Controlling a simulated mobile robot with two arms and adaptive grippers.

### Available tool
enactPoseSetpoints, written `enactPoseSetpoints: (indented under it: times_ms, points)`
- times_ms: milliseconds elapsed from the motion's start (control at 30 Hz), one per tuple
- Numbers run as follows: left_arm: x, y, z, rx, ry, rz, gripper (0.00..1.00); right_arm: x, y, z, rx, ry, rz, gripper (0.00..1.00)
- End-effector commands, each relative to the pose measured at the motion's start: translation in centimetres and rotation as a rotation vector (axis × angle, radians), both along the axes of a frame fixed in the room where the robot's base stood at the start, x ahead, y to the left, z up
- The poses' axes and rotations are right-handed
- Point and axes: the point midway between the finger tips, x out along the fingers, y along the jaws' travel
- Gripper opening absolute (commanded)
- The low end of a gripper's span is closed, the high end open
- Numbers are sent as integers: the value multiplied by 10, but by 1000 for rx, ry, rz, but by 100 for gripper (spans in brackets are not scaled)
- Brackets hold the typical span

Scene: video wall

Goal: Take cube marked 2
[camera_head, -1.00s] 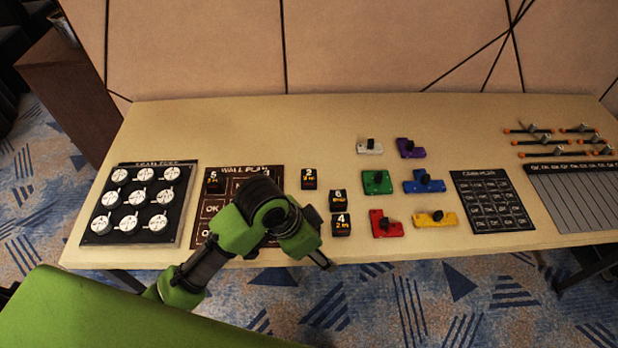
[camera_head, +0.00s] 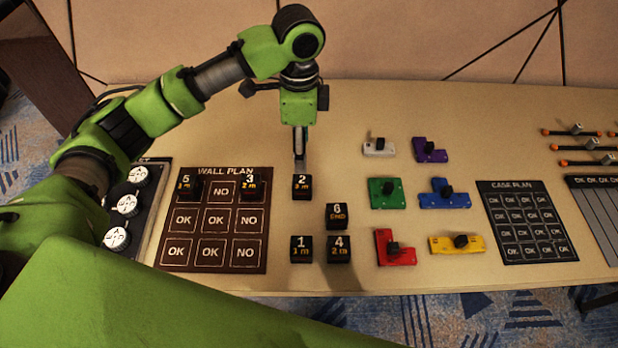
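The cube marked 2 (camera_head: 302,188) is small and black with white and orange print. It stands on the table just right of the wall plan board (camera_head: 212,263). My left gripper (camera_head: 300,163) points down directly at the cube, its fingertips at or just above the cube's top back edge. The fingers are seen edge-on, so I cannot tell how far apart they are or whether they touch the cube. My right gripper is not in view.
The cubes marked 6 (camera_head: 337,216), 1 (camera_head: 301,249) and 4 (camera_head: 339,249) stand in front of cube 2. The cubes marked 5 (camera_head: 188,188) and 3 (camera_head: 253,187) are on the board. Coloured knobbed pieces, including a green one (camera_head: 387,193), lie to the right.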

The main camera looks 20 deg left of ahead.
Motion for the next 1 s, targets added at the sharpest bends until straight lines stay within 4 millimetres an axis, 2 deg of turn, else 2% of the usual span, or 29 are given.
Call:
enactPoseSetpoints:
  times_ms: [67,133,300,433,567,667,800,1000]
  points:
    - [0,1,-7,1,2,1,53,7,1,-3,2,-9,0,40]
    - [0,2,-15,4,4,1,53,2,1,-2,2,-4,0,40]
    - [-1,2,-49,4,5,1,53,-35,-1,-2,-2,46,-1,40]
    - [-1,1,-71,2,3,2,53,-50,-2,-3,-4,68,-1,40]
    - [0,1,-83,1,0,1,53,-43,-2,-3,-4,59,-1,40]
    - [0,1,-88,2,0,0,53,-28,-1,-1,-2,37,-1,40]
    - [-1,0,-107,2,3,0,53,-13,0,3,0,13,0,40]
    - [-1,-1,-134,2,0,0,53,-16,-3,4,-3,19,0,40]
